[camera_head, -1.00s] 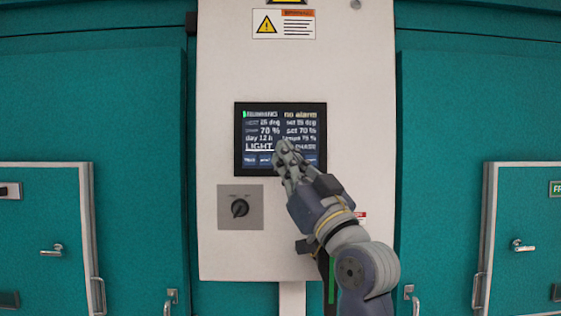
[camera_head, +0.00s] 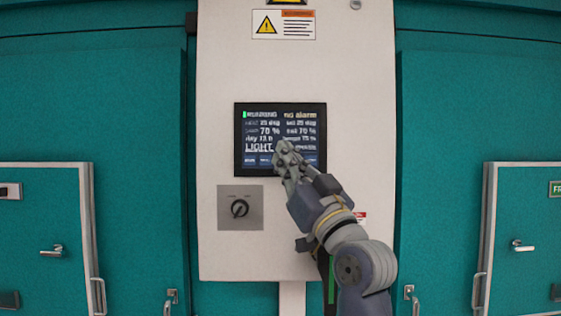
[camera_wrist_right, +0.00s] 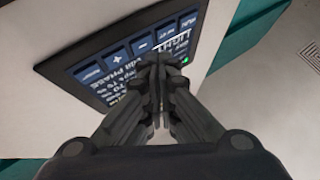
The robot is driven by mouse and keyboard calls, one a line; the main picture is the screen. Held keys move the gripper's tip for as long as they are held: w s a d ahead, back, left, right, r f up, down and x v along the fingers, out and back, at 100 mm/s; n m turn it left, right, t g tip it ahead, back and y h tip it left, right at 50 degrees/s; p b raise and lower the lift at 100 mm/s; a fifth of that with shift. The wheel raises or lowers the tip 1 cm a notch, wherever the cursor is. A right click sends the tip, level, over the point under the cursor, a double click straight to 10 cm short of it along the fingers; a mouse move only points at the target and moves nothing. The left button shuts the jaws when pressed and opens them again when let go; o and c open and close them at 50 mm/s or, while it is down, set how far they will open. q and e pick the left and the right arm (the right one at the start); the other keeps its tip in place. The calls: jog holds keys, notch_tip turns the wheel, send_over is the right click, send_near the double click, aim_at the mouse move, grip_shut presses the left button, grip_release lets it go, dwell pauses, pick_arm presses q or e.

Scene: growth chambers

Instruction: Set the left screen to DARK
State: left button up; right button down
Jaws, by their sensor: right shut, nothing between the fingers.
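The screen (camera_head: 256,130) is a dark panel with white text set in the white cabinet front. Its lines include "no alarm", "70 %" and an underlined "LIGHT". A row of blue keys runs along its bottom edge, partly hidden by my gripper. My right gripper (camera_head: 282,152) is shut and empty, in front of the screen's lower right part. In the right wrist view the screen (camera_wrist_right: 103,82) shows keys marked "+" and "-". The shut fingertips (camera_wrist_right: 155,62) are over or close to the keys; I cannot tell whether they touch. My left gripper is not in view.
A rotary switch (camera_head: 240,208) on a grey plate sits below the screen. The white cabinet (camera_head: 225,60) stands between teal chamber walls. Doors with handles are at the left (camera_head: 45,230) and right (camera_head: 525,230). A warning label (camera_head: 284,24) is above the screen.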

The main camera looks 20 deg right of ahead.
jog(key=shift+w, duration=0.1)
dwell(0.6)
jog(key=shift+w+d, duration=0.1)
jog(key=shift+w, duration=0.2)
jog(key=shift+w+d, duration=0.1)
jog(key=shift+w, duration=0.15)
dwell(0.6)
dwell(0.3)
jog(key=shift+s+a, duration=0.25)
jog(key=shift+s, duration=0.45)
jog(key=s, duration=0.2)
jog(key=s+a, duration=0.1)
jog(key=s, duration=0.1)
jog(key=shift+s+a+p, duration=0.15)
jog(key=shift+s+p, duration=0.15)
jog(key=shift+s, duration=0.05)
dwell(0.3)
